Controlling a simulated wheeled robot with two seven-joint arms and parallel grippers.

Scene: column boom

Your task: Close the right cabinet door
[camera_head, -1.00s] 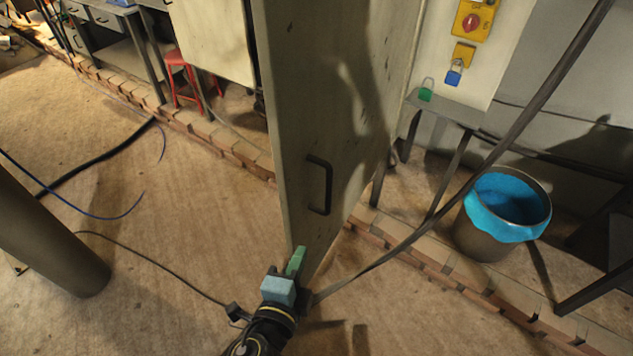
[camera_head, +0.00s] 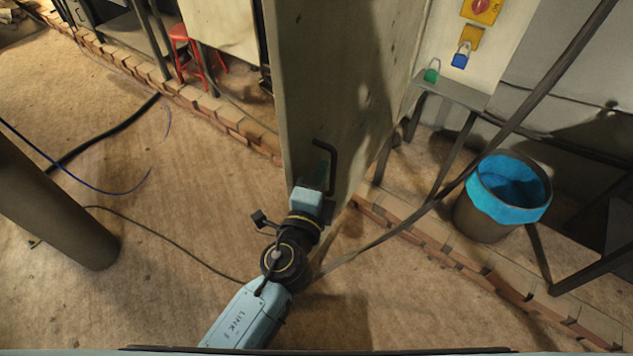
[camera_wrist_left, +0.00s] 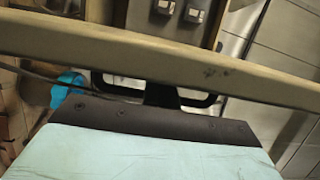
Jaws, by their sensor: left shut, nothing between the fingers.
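The cabinet door (camera_head: 325,70) is a tall, worn beige panel standing open in the middle of the head view. Its dark handle (camera_head: 331,160) is on the face turned to the right. The fingertips are hidden there. My right gripper is out of view.
A bin with a blue liner (camera_head: 502,198) stands at the right, near a narrow metal table (camera_head: 452,92). A red stool (camera_head: 187,52) is behind at the left. A low brick edging (camera_head: 220,115) runs behind the door.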

